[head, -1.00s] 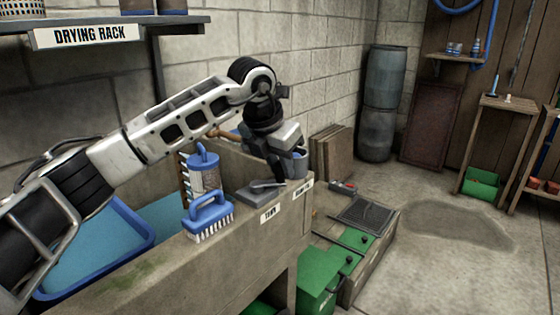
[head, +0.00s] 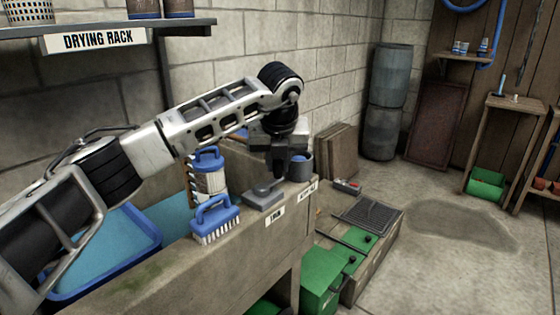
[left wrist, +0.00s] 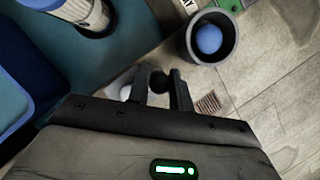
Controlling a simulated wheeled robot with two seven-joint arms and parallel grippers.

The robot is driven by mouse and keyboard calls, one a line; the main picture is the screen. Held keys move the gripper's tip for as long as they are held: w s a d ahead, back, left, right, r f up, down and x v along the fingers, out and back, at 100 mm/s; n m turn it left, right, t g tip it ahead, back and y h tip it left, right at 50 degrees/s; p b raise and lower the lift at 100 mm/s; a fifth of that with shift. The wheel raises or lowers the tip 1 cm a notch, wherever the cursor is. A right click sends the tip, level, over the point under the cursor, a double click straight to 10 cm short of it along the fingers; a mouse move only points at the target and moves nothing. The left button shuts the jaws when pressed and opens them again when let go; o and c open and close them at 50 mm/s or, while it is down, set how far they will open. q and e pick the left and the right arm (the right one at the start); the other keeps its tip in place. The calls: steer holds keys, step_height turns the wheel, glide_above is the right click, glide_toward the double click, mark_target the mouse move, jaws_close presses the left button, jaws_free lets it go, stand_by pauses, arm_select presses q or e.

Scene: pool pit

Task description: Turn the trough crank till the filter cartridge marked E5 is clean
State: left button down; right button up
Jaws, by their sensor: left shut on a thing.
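The filter cartridge (head: 209,181) stands at the trough (head: 222,262), with a blue cap and a pale, partly dark body. Its E5 mark is not readable. In the left wrist view the cartridge (left wrist: 92,14) shows at the top left. My left gripper (head: 278,172) points down over the trough's far end, right of the cartridge. In the left wrist view its fingers (left wrist: 160,86) are shut around a small dark knob (left wrist: 158,82), apparently the crank handle. The rest of the crank is mostly hidden by the gripper. My right gripper is not in view.
On the trough rim are a blue brush (head: 215,219), a grey block with a raised handle (head: 262,197) and a grey cup (head: 300,169) holding a blue ball. A blue tray (head: 151,238) is at left. Green bins (head: 318,283) stand right of the trough.

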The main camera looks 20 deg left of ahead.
arm_select(q)
steer(key=shift+a, duration=0.1)
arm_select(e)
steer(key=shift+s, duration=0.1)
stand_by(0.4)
arm_select(q)
steer(key=c, duration=1.3)
jaws_free()
steer(key=shift+o, duration=0.2)
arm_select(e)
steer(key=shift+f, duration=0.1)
arm_select(q)
steer(key=shift+r, duration=0.1)
steer(key=p+v, duration=0.1)
steer(key=v, duration=1.4)
steer(key=shift+d+r, duration=0.2)
steer(key=shift+r, duration=0.15)
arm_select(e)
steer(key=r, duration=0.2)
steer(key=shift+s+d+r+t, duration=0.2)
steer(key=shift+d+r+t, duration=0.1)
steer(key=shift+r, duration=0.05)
